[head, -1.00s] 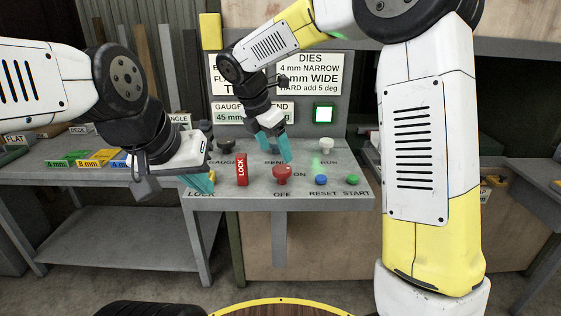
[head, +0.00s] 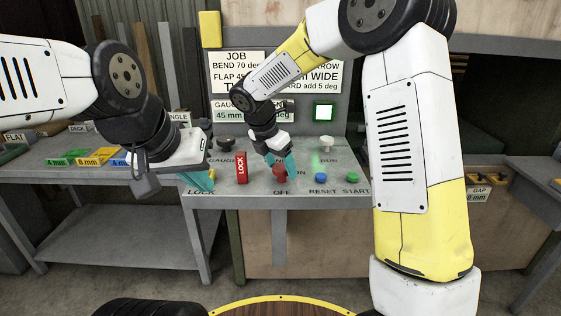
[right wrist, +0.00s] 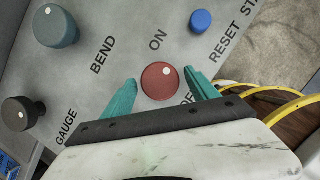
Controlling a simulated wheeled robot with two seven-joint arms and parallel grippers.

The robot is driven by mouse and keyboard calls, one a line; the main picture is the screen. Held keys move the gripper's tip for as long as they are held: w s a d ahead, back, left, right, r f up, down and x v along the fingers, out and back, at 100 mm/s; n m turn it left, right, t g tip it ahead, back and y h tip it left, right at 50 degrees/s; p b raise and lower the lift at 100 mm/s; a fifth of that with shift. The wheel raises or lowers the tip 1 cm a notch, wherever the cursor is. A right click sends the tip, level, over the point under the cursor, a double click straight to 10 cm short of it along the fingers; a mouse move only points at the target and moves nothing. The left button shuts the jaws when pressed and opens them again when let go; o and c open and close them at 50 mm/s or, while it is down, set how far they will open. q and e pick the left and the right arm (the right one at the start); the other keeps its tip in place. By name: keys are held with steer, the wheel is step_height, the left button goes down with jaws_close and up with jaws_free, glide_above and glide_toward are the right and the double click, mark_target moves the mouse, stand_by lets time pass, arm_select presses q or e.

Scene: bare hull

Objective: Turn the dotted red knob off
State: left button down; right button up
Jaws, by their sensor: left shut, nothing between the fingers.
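The red knob (head: 280,178) stands on the grey sloped panel, between the ON and OFF labels. In the right wrist view the knob (right wrist: 160,85) shows from above with a small white dot near its upper edge. My right gripper (right wrist: 161,79) is open, with one teal finger on each side of the knob and a narrow gap on both sides. In the head view the right gripper (head: 284,165) partly hides the knob and the ON label. My left gripper (head: 203,182) is shut and empty over the panel's left end, near the LOCK label.
A red LOCK block (head: 242,168) stands between the grippers. A blue button (head: 321,179) and green button (head: 351,177) sit right of the knob. Dark knob (right wrist: 24,114), grey-green knob (right wrist: 57,26) and blue button (right wrist: 201,20) show in the wrist view.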

steer(key=c, duration=1.1)
steer(key=shift+c, duration=0.2)
steer(key=m, duration=0.2)
steer(key=m+g+h, duration=0.1)
steer(key=m, duration=0.1)
steer(key=shift+w+a+m+g, duration=0.15)
steer(key=shift+m+g, duration=0.15)
steer(key=shift+m, duration=0.1)
steer(key=m+g, duration=0.1)
steer(key=m, duration=0.3)
steer(key=shift+w+m+g, duration=0.1)
steer(key=shift+m+g, duration=0.2)
steer(key=shift+g, duration=0.1)
steer(key=m, duration=0.2)
steer(key=m+g, duration=0.1)
steer(key=m, duration=0.1)
steer(key=shift+w+g, duration=0.15)
steer(key=shift+g, duration=0.15)
steer(key=shift+m+g+y, duration=0.5)
steer(key=shift+m+g, duration=0.1)
steer(key=shift+m, duration=1.6)
